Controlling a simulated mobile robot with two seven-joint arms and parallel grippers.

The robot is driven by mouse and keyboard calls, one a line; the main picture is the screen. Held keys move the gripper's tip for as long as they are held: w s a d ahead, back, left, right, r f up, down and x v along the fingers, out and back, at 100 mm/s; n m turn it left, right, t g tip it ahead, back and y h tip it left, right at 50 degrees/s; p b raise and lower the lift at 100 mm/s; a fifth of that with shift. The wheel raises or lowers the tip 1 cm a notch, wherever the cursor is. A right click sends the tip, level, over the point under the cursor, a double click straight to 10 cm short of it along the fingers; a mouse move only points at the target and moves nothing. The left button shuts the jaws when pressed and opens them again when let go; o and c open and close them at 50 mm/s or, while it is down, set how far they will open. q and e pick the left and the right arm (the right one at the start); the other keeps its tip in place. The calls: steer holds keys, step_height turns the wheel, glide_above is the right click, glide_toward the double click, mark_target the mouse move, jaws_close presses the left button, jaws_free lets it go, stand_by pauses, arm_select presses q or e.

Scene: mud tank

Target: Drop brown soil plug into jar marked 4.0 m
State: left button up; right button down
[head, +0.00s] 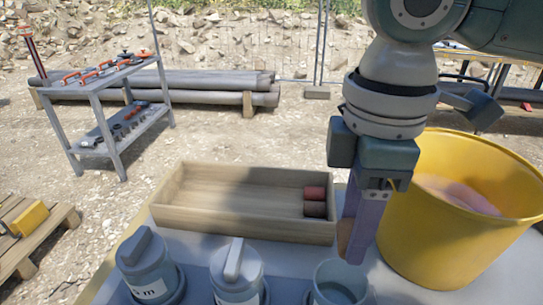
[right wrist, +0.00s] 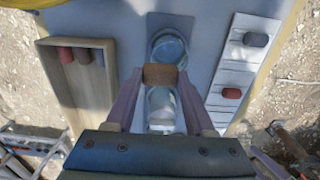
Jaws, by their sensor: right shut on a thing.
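My right gripper (head: 356,236) points down, shut on a brown soil plug (head: 343,240). In the right wrist view the plug (right wrist: 160,76) sits between the fingertips (right wrist: 160,82). An open, clear jar (head: 340,284) stands below the gripper at the table's front; it also shows in the right wrist view (right wrist: 168,48), just beyond the plug. To its left stand a jar with a grey handled lid (head: 236,275) and another lidded jar (head: 148,270). Its label ends in "m"; the 4.0 m mark is not readable on any jar. My left gripper is not in view.
A wooden box (head: 245,222) holds red and dark brown plugs behind the jars. A yellow bucket (head: 450,240) stands close right of my gripper. A pale tray (right wrist: 240,70) with two plugs lies opposite the box in the right wrist view. A tool rack (head: 105,80) stands far left.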

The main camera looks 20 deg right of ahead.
steer(key=shift+c, duration=0.9)
jaws_free()
step_height(320, 180, up, 10)
steer(key=p, duration=0.1)
steer(key=shift+p, duration=0.35)
steer(key=s+a+f+m+t+y+p, duration=0.1)
steer(key=s+a+f+m+y+p, duration=0.1)
steer(key=a, duration=0.3)
steer(key=s+a+f+m+t+y+p, duration=0.1)
steer(key=s+a+f+t+y+p, duration=0.15)
steer(key=a, duration=0.25)
steer(key=s+d+f+m+h+p, duration=0.1)
steer(key=s+d+m+h+p, duration=0.25)
steer(key=s+d+m, duration=0.45)
step_height(320, 180, up, 38)
steer(key=d+n+p, duration=0.1)
steer(key=p, duration=3.6)
steer(key=shift+f+h, duration=0.15)
steer(key=shift+h, duration=0.25)
